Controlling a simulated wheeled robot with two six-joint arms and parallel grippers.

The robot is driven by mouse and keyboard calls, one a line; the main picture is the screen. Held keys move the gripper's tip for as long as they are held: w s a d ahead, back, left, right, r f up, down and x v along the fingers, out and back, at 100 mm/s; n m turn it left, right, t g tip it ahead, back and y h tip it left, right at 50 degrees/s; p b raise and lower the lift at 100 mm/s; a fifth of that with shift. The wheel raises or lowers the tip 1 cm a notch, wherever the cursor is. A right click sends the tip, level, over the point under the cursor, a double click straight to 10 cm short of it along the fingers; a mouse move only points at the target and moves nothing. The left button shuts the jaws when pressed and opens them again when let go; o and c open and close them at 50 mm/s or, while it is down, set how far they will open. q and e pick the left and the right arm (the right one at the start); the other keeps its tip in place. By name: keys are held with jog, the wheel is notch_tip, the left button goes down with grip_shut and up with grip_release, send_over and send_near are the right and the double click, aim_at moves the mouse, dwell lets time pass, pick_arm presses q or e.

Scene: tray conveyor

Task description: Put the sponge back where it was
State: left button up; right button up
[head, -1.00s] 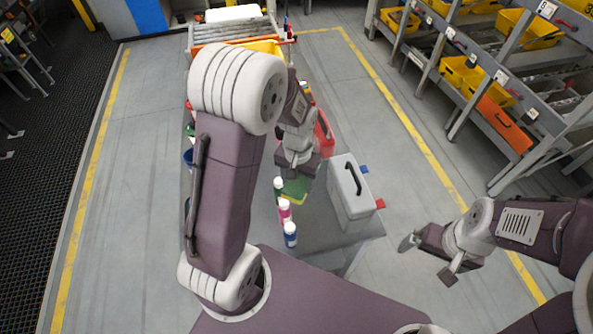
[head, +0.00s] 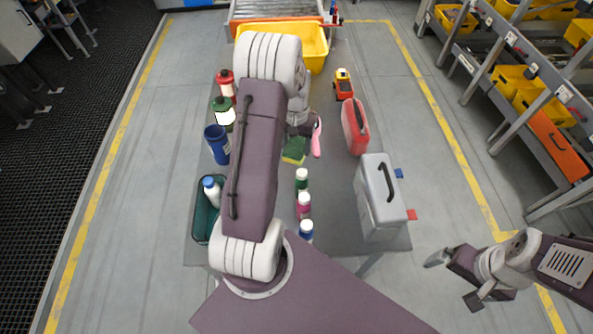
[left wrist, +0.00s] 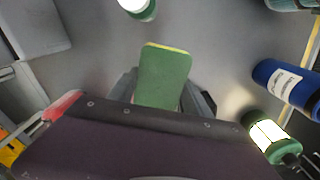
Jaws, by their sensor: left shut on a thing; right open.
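The sponge, green with a yellow layer, shows in the head view (head: 294,151) near the middle of the table, behind the row of small bottles. My left gripper (head: 298,132) is shut on it. In the left wrist view the sponge (left wrist: 163,78) sticks out between the two fingers, with its green broad face to the camera. Whether it touches the table top I cannot tell. My left arm hides part of the table. My right gripper (head: 453,281) is open and empty, off the table's front right corner.
Small bottles (head: 304,205) stand in front of the sponge. A pink item (head: 316,140) is close to its right. A red jug (head: 355,127) and grey case (head: 381,200) stand right; a blue can (head: 216,146) and teal bin (head: 200,226) left; a yellow crate (head: 318,46) behind.

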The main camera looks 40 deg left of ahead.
aim_at(296, 170)
pick_arm(q)
jog(key=f, duration=0.4)
jog(key=f+p, duration=0.1)
jog(key=f, duration=0.4)
jog(key=shift+s+d+f, duration=0.1)
jog(key=shift+s+d, duration=0.05)
jog(key=shift+s, duration=0.05)
jog(key=shift+w+f, duration=0.1)
jog(key=shift+f, duration=0.15)
jog(key=shift+f, duration=0.1)
jog(key=o, duration=1.5)
jog(key=shift+c, duration=0.2)
